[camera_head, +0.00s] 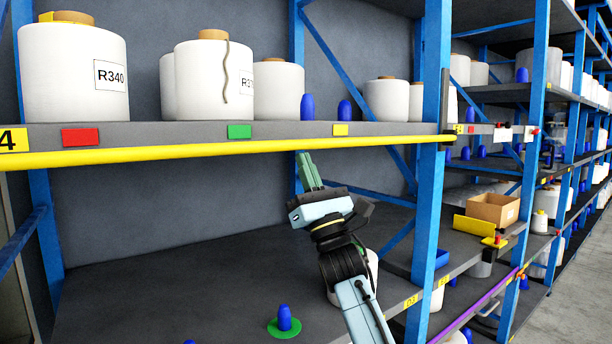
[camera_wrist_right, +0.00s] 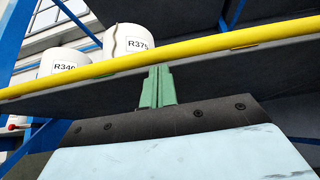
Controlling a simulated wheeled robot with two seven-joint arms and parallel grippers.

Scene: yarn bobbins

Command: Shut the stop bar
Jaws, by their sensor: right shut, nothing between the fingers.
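The stop bar (camera_head: 200,152), a long yellow bar, runs along the front of the upper shelf, below its label strip. Its right end meets a black bracket (camera_head: 447,138) at the blue upright. In the right wrist view the stop bar (camera_wrist_right: 225,43) crosses slantwise above the fingers. My right gripper (camera_head: 303,156) is shut and empty, with its green fingers pointing up. Its fingertips (camera_wrist_right: 160,68) are right under the bar, near its middle; I cannot tell if they touch it. My left gripper is out of view.
White bobbins, such as the one marked R340 (camera_head: 70,72), and blue cones (camera_head: 307,106) stand on the upper shelf. A blue cone (camera_head: 284,318) on a green disc stands on the lower shelf. A blue upright (camera_head: 432,180) rises right of my arm.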

